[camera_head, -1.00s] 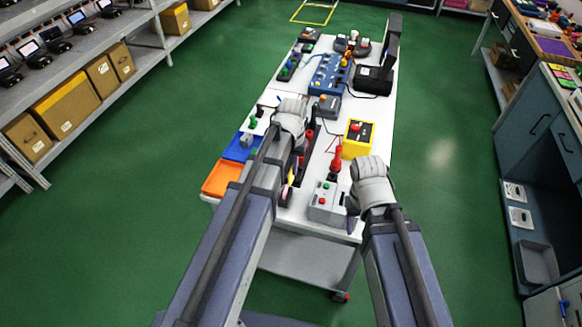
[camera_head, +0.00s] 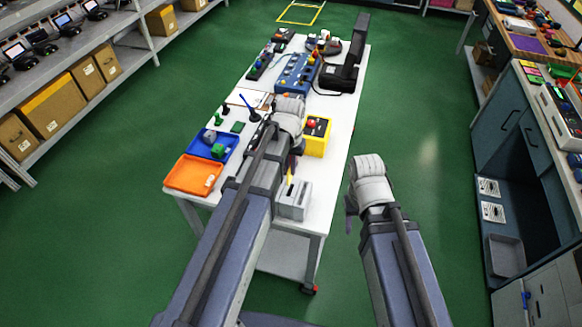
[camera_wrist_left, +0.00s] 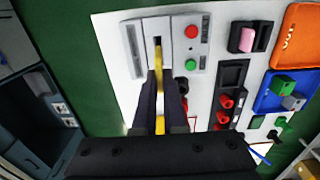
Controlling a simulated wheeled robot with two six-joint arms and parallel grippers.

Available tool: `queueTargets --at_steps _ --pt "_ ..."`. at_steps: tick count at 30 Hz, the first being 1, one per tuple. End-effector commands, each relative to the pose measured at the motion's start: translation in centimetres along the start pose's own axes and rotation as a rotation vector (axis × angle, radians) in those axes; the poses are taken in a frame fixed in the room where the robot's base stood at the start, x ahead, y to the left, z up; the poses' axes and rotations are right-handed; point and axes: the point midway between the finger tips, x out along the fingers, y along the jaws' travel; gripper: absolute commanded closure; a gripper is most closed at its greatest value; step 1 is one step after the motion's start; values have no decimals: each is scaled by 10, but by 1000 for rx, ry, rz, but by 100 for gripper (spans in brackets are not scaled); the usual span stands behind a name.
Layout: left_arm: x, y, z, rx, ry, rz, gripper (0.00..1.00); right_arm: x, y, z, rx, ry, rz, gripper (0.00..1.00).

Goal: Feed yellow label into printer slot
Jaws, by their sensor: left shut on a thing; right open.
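The grey printer (camera_head: 293,203) stands at the near end of the white table. In the left wrist view the printer (camera_wrist_left: 137,32) has a dark slot beside a panel with a red and a green button. My left gripper (camera_wrist_left: 158,88) is shut on the yellow label (camera_wrist_left: 157,65). The label's front end is at the slot; I cannot tell how far inside it reaches. In the head view the label (camera_head: 290,181) is a thin yellow strip above the printer. My right gripper (camera_head: 350,207) is open and empty, off the table's right edge.
An orange tray (camera_head: 192,175) and a blue tray (camera_head: 231,140) with green and grey parts lie at the table's left. A yellow box with a red button (camera_head: 316,145) stands beyond the printer. Green floor is clear right of the table.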

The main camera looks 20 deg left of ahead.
Motion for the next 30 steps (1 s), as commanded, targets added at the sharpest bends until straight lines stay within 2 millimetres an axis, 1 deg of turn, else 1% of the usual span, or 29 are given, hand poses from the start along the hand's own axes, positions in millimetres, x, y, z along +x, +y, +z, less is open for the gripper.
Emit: queueTargets --at_steps 16,20,30 --pt "40 0 0 0 0 0 100 39 -4 -2 2 0 0 50" --pt "43 0 0 0 0 0 100 42 -4 -2 2 0 0 50" --pt "41 0 0 0 0 0 100 41 -4 -2 2 0 0 50"
